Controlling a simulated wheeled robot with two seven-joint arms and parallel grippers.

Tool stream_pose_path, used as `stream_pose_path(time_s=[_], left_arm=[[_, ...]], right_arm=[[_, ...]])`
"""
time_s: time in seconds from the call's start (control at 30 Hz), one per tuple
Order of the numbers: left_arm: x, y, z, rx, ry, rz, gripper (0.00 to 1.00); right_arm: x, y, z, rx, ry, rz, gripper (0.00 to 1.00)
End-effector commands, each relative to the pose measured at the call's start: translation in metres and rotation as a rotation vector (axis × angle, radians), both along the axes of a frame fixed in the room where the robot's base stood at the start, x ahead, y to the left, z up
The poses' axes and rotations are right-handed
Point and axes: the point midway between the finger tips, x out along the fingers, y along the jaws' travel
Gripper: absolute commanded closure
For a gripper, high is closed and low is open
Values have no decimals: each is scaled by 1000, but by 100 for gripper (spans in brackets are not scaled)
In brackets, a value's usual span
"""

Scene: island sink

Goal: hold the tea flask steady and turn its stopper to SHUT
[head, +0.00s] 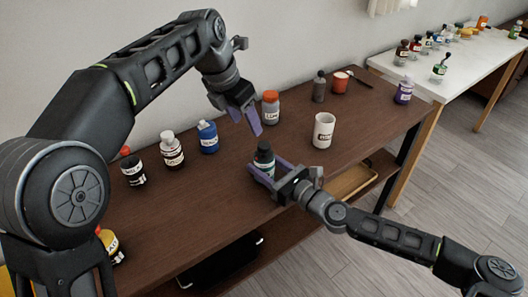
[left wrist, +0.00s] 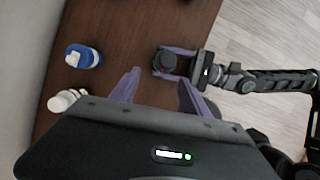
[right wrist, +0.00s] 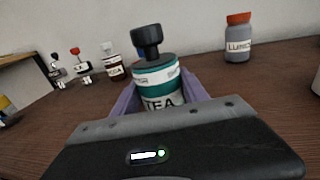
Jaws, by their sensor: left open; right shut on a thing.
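The tea flask (right wrist: 158,82) is teal with a white label and a black stopper (right wrist: 147,40) on top. It stands upright on the brown table; the head view shows its dark top (head: 264,156). My right gripper (head: 268,172) is shut around the flask's body, with a purple finger on each side. My left gripper (head: 248,121) is open and empty, above and behind the flask in the head view. In the left wrist view the stopper (left wrist: 165,61) lies beyond my open left fingers (left wrist: 158,88). I cannot read the stopper's setting.
An orange-capped bottle (head: 270,108) stands behind the flask and a white mug (head: 323,131) to its right. A blue bottle (head: 208,137) and a white-capped bottle (head: 172,150) stand to the left. A white table (head: 470,62) with several bottles is beyond.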

Motion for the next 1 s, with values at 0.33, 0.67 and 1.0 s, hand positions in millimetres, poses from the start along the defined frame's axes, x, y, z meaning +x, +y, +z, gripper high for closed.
stream_pose_path(time_s=[0.33,0.67,1.0], left_arm=[[-12,-12,-11,103,-90,-494,46],[-21,-20,-8,354,-319,-1403,46],[-26,-28,0,618,-525,-2332,46]], right_arm=[[0,0,0,0,0,0,94],[0,0,0,0,0,0,94],[0,0,0,0,0,0,94]])
